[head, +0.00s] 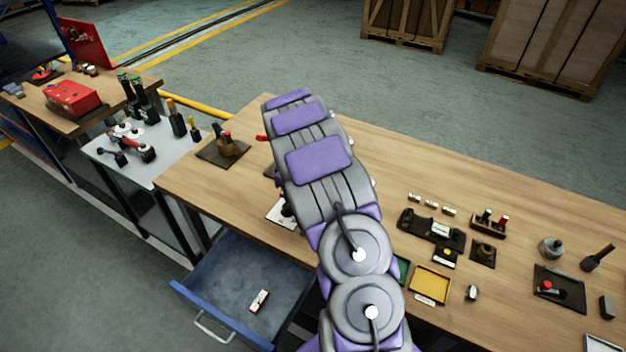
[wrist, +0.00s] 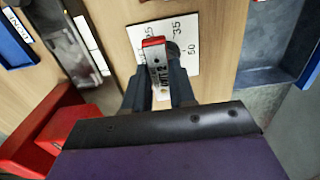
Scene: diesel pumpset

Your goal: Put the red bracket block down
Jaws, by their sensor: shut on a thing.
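In the wrist view, my gripper (wrist: 158,88) is shut on the red bracket block (wrist: 155,55), a pale metal block with a red end and dark lettering on its face. The block is over a white plate with printed numbers (wrist: 187,62) on the wooden bench. I cannot tell whether the block touches the plate. A dark round part shows just behind the block. In the head view, my arm hides most of the gripper and the block; the white plate (head: 276,218) shows partly beside the arm.
A blue drawer (head: 205,318) stands open below the bench, with a small red-and-white block (head: 259,300) inside. Trays and parts fill the right side. A large red part (wrist: 50,130) is close to my gripper's left.

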